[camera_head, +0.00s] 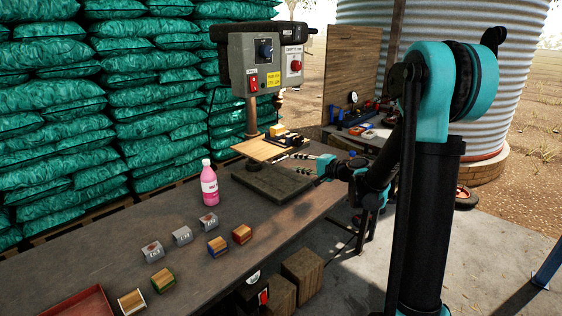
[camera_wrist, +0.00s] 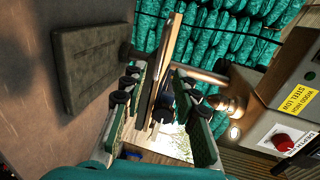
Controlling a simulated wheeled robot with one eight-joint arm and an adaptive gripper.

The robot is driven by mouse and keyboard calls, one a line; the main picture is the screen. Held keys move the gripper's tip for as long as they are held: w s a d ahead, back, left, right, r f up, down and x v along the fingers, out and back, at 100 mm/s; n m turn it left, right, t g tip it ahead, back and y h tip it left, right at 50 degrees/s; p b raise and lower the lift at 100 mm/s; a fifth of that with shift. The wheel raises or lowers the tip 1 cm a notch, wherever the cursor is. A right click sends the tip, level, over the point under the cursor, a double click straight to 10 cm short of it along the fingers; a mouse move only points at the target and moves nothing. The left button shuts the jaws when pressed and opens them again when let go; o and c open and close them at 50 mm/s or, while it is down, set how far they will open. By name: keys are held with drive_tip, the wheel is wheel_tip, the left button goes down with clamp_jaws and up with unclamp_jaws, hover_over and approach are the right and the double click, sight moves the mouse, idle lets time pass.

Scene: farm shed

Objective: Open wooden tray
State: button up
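The wooden tray (camera_head: 258,148) is a flat, light-brown board on the drill press, above the dark base plate. In the wrist view the wooden tray (camera_wrist: 157,75) shows edge-on as a narrow strip between my fingers. My gripper (camera_head: 297,165) is at the right side of the tray in the head view. In the wrist view my gripper (camera_wrist: 158,85) is open, with one finger on each side of the board. Gaps show between the board and the fingers. Whether any part touches the tray is hard to tell.
The drill press head (camera_head: 267,62) stands above the tray, its base plate (camera_head: 273,183) below. A pink bottle (camera_head: 209,185) and several small blocks stand left on the dark bench (camera_head: 95,262). Green sacks (camera_head: 150,100) are stacked behind. A second bench with tools is at right.

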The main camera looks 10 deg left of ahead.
sight(281, 160)
drive_tip(key=x, duration=0.9)
drive_tip(key=shift+w+a, duration=0.15)
drive_tip(key=shift+a, duration=0.1)
clamp_jaws()
